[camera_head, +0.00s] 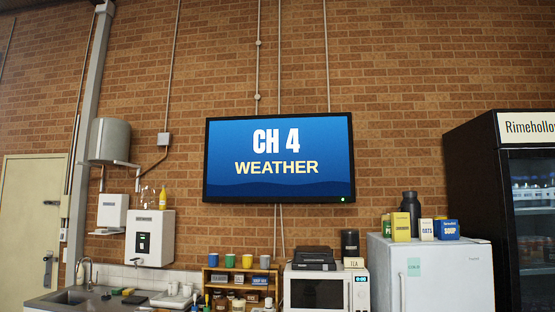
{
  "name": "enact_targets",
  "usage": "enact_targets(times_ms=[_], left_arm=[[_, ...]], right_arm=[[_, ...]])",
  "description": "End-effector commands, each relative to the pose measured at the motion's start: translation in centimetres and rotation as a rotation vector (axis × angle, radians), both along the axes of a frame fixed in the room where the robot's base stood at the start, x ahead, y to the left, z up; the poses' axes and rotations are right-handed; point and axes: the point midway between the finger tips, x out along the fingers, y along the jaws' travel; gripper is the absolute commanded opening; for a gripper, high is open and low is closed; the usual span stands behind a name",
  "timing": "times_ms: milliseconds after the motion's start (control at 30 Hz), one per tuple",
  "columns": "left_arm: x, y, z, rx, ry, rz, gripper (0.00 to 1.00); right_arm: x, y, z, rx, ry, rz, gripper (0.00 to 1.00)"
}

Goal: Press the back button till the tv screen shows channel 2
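The tv screen (279,158) hangs on the brick wall in the middle of the head view. It is on, with a blue picture that reads "CH 4 WEATHER". A small green light (343,199) glows at its lower right corner. I cannot make out a back button in this view. Neither of my grippers is in the picture.
Below the screen stand a white microwave (316,289), a shelf of mugs and jars (240,284) and a small fridge (432,274) with boxes on top. A sink (68,298) is at the left, a tall dark drinks fridge (477,190) at the right.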

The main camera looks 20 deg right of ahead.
Motion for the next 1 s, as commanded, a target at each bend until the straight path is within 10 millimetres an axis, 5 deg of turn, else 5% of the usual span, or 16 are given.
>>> enact_targets(times_ms=[467, 633, 1000], left_arm=[[0.02, 0.03, 0.00, 0.000, -0.001, 0.001, 0.40], [0.03, 0.02, 0.00, 0.000, -0.001, 0.001, 0.00], [0.02, 0.01, 0.00, 0.000, -0.001, 0.000, 0.00]], right_arm=[[0.02, 0.01, -0.01, 0.000, 0.000, 0.000, 0.40], [0.02, 0.01, -0.01, 0.000, 0.000, 0.000, 0.40], [0.02, 0.00, 0.00, 0.000, 0.000, 0.000, 0.40]])
